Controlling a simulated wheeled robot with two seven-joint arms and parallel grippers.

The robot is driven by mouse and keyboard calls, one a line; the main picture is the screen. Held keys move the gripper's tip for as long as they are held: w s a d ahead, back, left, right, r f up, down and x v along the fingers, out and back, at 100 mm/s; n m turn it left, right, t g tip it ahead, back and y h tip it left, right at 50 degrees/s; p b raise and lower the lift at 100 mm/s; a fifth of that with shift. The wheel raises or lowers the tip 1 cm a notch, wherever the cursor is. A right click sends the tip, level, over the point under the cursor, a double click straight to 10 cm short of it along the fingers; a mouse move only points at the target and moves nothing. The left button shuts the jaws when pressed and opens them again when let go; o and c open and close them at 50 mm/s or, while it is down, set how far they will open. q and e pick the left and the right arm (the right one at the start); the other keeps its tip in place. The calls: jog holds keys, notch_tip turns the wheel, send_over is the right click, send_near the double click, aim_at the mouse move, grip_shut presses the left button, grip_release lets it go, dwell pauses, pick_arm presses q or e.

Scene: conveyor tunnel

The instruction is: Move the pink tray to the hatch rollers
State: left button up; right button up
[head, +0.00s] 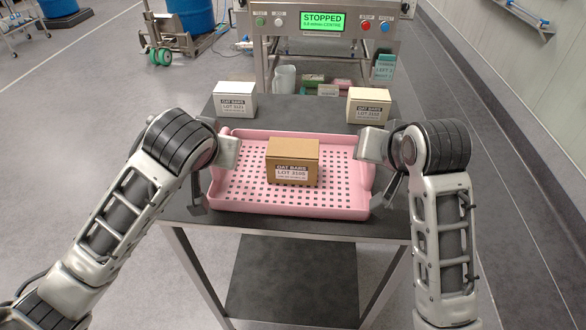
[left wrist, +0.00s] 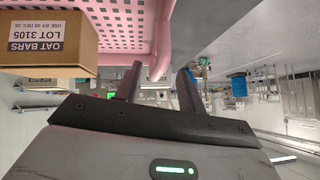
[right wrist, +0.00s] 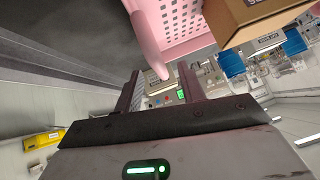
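The pink tray (head: 290,207), with a perforated floor, lies flat on a dark table. A brown carton (head: 292,162) labelled OAT BARS LOT 3105 sits in it. My left gripper (head: 200,192) is at the tray's left side; in the left wrist view its fingers (left wrist: 160,85) stand apart, with the tray's rim (left wrist: 160,45) between or just beyond them. My right gripper (head: 385,192) is at the right side; in the right wrist view its fingers (right wrist: 160,90) are also apart around the rim's end (right wrist: 155,55). Contact is unclear. I cannot make out the hatch rollers.
Two pale cartons, left (head: 234,99) and right (head: 368,105), stand behind the tray on the dark table (head: 290,110). Beyond is a machine with a green STOPPED display (head: 323,21). A pallet truck (head: 170,45) and blue drum (head: 192,15) stand back left. Floor at left is clear.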

pick_arm(q)
jog(key=shift+x, duration=2.65)
pick_arm(e)
jog(key=shift+x, duration=2.65)
pick_arm(q)
grip_shut()
pick_arm(e)
jog(key=shift+r, duration=0.1)
grip_shut()
pick_arm(q)
jog(key=shift+r, duration=0.1)
